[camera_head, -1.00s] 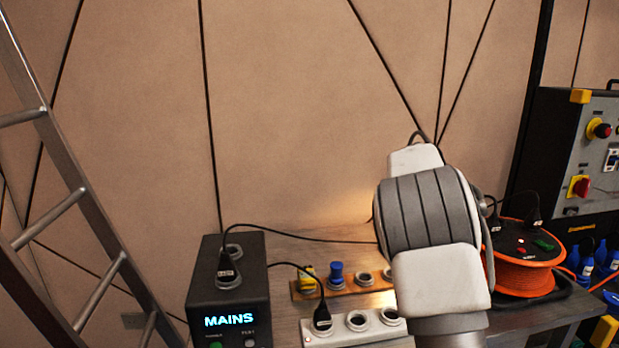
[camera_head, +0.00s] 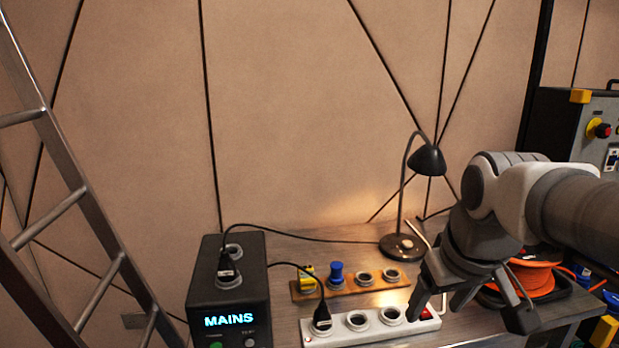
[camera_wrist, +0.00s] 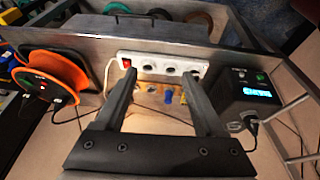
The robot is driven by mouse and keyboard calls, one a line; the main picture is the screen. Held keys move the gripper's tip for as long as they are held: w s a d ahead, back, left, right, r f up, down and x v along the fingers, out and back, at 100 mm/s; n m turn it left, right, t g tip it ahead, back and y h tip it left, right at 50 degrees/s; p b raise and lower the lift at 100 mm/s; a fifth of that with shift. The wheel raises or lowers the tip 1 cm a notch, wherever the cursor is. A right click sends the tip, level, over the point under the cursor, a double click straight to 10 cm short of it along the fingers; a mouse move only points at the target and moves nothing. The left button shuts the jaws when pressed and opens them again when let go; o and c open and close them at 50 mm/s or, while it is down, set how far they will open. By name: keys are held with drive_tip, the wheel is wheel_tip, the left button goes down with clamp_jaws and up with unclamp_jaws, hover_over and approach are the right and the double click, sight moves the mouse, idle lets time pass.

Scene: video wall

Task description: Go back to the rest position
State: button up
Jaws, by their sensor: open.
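My gripper (camera_head: 468,306) is at the right of the table in the head view, fingers pointing down and spread, nothing between them. In the wrist view my gripper (camera_wrist: 158,68) shows two dark fingers apart, with the white power strip (camera_wrist: 160,66) beyond and between their tips. In the head view the white strip (camera_head: 340,335) lies left of the gripper at the table front, with a black plug in its left socket. Its red switch (camera_head: 427,313) is close beside the left finger; contact cannot be told.
The MAINS box (camera_head: 228,290) stands at left. A wooden socket board (camera_head: 350,288) holds yellow and blue plugs. A black desk lamp (camera_head: 428,160) stands behind. An orange cable reel (camera_head: 535,282) is partly hidden behind my gripper. A ladder (camera_head: 95,215) leans at far left.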

drive_tip(key=s+a+f+m+t, duration=0.1)
drive_tip(key=s+a+f+m, duration=0.2)
drive_tip(key=s, duration=0.5)
wheel_tip(320, 180, up, 14)
drive_tip(key=n+p, duration=0.1)
drive_tip(key=p, duration=1.3)
drive_tip(key=shift+s+a+r+p, duration=0.15)
drive_tip(key=shift+s+a+p, duration=0.05)
drive_tip(key=shift+a+p, duration=0.2)
drive_tip(key=shift+d, duration=0.2)
